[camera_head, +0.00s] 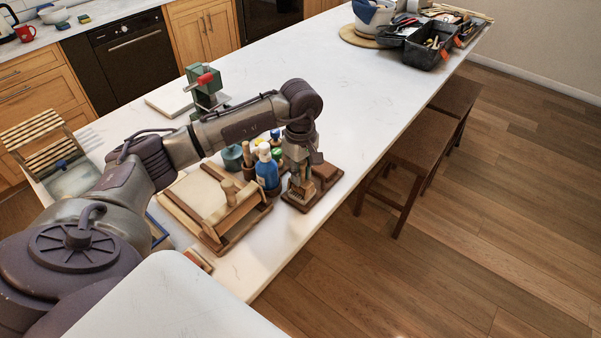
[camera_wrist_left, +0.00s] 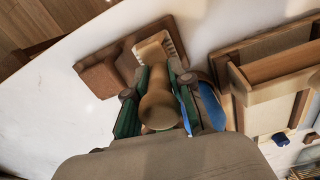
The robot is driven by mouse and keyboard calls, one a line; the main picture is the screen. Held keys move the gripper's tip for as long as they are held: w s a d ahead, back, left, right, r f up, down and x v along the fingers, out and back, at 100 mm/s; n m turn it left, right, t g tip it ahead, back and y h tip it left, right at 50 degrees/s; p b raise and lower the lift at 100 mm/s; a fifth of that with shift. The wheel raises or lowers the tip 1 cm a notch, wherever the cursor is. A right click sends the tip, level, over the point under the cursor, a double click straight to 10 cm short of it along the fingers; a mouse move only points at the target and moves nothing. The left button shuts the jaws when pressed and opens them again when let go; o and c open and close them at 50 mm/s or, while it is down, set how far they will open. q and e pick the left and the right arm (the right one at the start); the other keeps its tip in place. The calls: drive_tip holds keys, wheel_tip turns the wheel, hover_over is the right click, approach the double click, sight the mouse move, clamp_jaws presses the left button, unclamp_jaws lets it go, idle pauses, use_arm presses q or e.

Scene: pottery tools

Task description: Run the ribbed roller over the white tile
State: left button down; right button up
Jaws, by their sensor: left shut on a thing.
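My left gripper (camera_head: 299,176) points down over a dark wooden stand (camera_head: 325,172). In the left wrist view the gripper (camera_wrist_left: 158,95) is shut on the tan wooden handle (camera_wrist_left: 158,108) of a tool. Its pale ribbed head, the ribbed roller (camera_wrist_left: 172,46), is low at the stand (camera_wrist_left: 103,78); I cannot tell whether it touches it. The head view shows the roller (camera_head: 300,191) below the fingers. A pale slab (camera_head: 190,193) lies in a wooden frame left of the gripper, and another pale slab (camera_head: 168,103) lies farther back; I cannot tell which is the white tile.
Blue and white bottles (camera_head: 267,172) and a green jar (camera_head: 232,157) stand close left of the gripper. A wooden rail with an upright peg (camera_head: 230,192) rises at the frame. A green device (camera_head: 203,88) stands behind my arm.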

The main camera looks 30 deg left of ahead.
use_arm(q)
drive_tip(key=shift+f, duration=0.1)
drive_tip(key=shift+w+b, duration=0.45)
drive_tip(key=shift+w, duration=0.25)
drive_tip(key=shift+w+b, duration=0.4)
drive_tip(key=shift+s, duration=0.75)
